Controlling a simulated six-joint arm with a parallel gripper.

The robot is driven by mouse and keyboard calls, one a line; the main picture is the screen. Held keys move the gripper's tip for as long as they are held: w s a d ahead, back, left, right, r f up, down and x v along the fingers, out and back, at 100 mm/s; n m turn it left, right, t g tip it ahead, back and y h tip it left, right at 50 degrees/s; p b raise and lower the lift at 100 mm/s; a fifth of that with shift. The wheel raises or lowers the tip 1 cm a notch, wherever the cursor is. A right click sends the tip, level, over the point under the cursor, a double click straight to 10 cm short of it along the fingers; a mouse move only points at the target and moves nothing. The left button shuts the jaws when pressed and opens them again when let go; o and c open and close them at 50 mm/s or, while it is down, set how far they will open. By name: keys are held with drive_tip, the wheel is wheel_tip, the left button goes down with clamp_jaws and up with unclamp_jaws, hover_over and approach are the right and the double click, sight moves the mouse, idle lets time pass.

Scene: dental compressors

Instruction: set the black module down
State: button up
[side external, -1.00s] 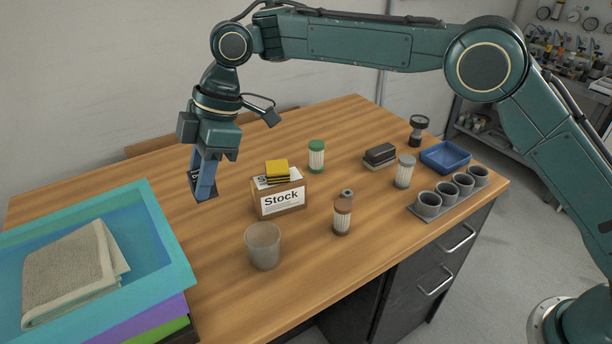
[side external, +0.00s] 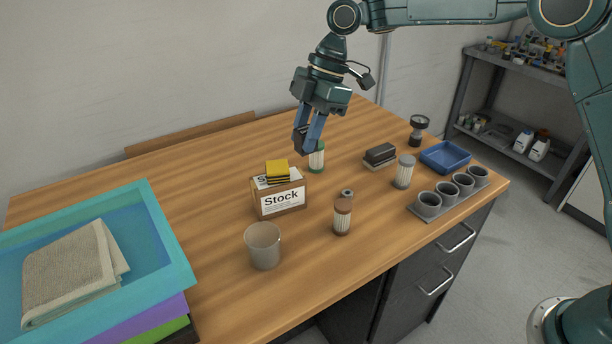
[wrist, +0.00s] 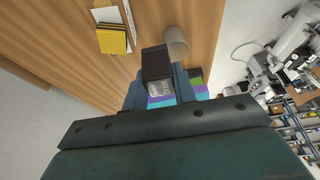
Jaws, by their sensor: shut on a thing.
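The black module (side external: 301,141) is a small dark block held between the fingers of my gripper (side external: 308,133), above the far part of the table. My gripper is shut on it. In the wrist view the black module (wrist: 156,62) shows as a dark box with a light label, between the blue fingers of my gripper (wrist: 158,85). In the side view it hangs in front of the green-capped jar (side external: 317,158) and near its top. I cannot tell how far above the wood it is.
A Stock box (side external: 280,200) with a yellow block (side external: 277,170) on top stands left of centre. A grey cup (side external: 263,246), a brown-capped jar (side external: 342,217), a black brush-like block (side external: 380,154), a blue tray (side external: 461,163) and stacked bins (side external: 165,235) surround it. The back left table is clear.

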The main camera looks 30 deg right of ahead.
drive_tip(key=s+d, duration=0.4)
drive_tip(key=d, duration=0.5)
drive_tip(key=s+d, duration=0.5)
drive_tip(key=d, duration=0.4)
drive_tip(key=shift+s+f, duration=0.15)
drive_tip(key=shift+f, duration=0.05)
drive_tip(key=shift+f, duration=0.1)
wheel_tip(320, 180, down, 20)
drive_tip(key=shift+r, duration=0.1)
drive_tip(key=o, duration=1)
